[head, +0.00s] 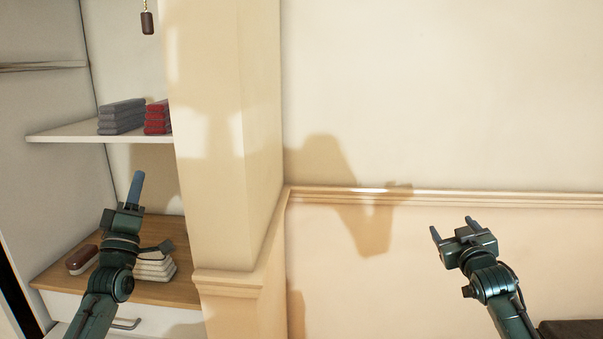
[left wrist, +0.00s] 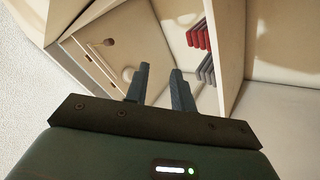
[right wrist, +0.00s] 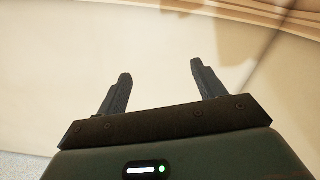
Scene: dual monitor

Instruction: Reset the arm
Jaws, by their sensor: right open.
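My left gripper (head: 136,188) is raised in front of the shelf unit at the left of the head view, pointing up. In the left wrist view its two fingers (left wrist: 160,78) stand a small gap apart with nothing between them. My right gripper (head: 452,226) is at the lower right of the head view in front of the bare wall. In the right wrist view its fingers (right wrist: 161,74) are wide apart and empty.
The shelf unit holds folded grey cloths (head: 122,117) and red cloths (head: 158,117). A brown brush-like object (head: 82,259) and a white stack (head: 155,266) sit lower. A wall column (head: 228,150) stands between the arms. A dark surface (head: 572,330) shows at lower right.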

